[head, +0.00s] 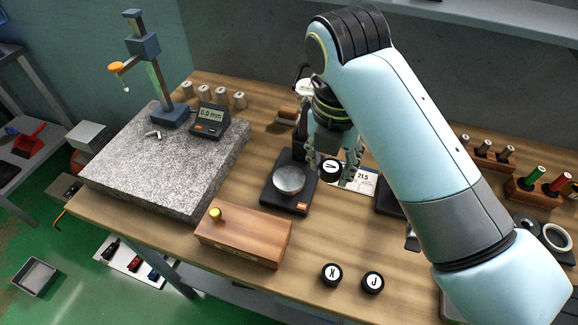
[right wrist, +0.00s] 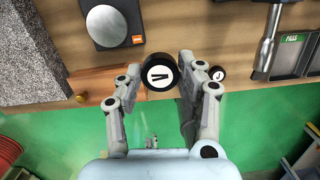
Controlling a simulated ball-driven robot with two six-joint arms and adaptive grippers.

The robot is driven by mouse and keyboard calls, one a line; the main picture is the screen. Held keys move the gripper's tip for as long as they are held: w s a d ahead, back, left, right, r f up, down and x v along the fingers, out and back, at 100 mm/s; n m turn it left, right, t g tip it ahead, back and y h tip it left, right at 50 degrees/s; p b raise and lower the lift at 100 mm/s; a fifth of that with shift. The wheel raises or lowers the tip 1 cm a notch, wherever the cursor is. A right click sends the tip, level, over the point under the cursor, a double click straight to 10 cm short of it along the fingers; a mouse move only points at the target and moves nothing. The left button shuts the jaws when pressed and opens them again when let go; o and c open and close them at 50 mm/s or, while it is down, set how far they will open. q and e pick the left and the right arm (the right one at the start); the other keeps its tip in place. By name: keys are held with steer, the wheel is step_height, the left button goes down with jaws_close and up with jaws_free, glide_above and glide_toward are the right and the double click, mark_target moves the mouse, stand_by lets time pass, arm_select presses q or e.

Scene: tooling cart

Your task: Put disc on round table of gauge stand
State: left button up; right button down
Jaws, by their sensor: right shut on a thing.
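My right gripper (head: 333,160) is shut on a black disc (head: 331,167) with a white face and a dark letter like a V. In the right wrist view, the disc (right wrist: 160,74) sits between the two fingertips. A silver round plate (head: 289,179) on a black base with an orange label is left of the gripper; the plate (right wrist: 106,26) also shows in the right wrist view. I cannot tell the held disc's height above the bench.
Two lettered discs, X (head: 331,274) and J (head: 372,282), lie near the bench's front edge. A wooden box (head: 243,240) with a yellow knob stands before the round plate. A 0.0 mm display (head: 209,118) and several grey cylinders are at the back. A white card (head: 358,183) lies below the gripper.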

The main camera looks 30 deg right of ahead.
glide_above(289, 177)
step_height(289, 177, down, 6)
steer(key=shift+s+a+r, duration=0.1)
steer(key=shift+s+r, duration=0.05)
steer(key=shift+f+p, duration=0.5)
steer(key=shift+f, duration=1.55)
steer(key=c, duration=0.8)
jaws_free()
steer(key=shift+f, duration=0.1)
